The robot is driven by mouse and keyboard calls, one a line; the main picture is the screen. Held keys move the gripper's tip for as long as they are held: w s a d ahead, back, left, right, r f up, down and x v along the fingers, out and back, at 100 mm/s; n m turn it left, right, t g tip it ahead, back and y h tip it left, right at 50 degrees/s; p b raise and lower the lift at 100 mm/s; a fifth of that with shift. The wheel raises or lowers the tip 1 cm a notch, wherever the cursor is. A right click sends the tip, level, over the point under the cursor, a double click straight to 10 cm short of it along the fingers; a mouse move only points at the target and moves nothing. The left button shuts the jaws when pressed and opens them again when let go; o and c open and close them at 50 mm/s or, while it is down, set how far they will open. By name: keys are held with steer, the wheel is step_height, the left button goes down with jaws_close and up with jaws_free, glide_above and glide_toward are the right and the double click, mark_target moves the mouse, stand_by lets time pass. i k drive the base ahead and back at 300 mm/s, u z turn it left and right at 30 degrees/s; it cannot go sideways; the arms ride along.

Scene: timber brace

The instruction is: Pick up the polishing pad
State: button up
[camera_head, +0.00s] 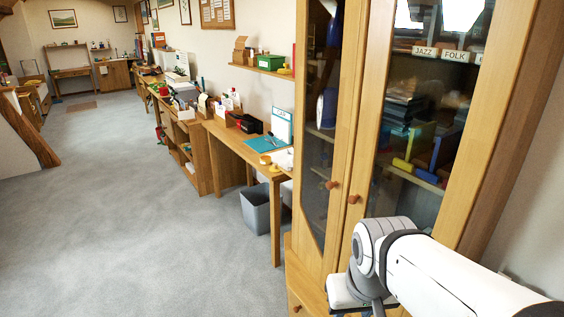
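I cannot make out a polishing pad for certain in this view. A small round yellow item (265,160) lies on the teal mat (267,144) on the near desk, too small to identify. Part of my white arm (450,275) shows at the lower right, in front of the cabinet. My gripper's fingertips do not show.
A tall glass-doored wooden cabinet (347,130) stands close on the right. The wooden desk (240,146) runs along the wall, with a grey bin (256,210) beneath it. A wall shelf (262,72) holds boxes. Grey carpet (130,220) is clear at left.

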mark_target(288, 164)
steer(key=u, duration=0.4)
steer(key=k, duration=1.35)
steer(key=u, duration=0.8)
steer(key=i, duration=2.65)
steer(key=z, duration=0.3)
steer(key=i, duration=1.55)
steer(key=z, duration=1.45)
steer(key=i, duration=1.35)
steer(key=z, duration=0.85)
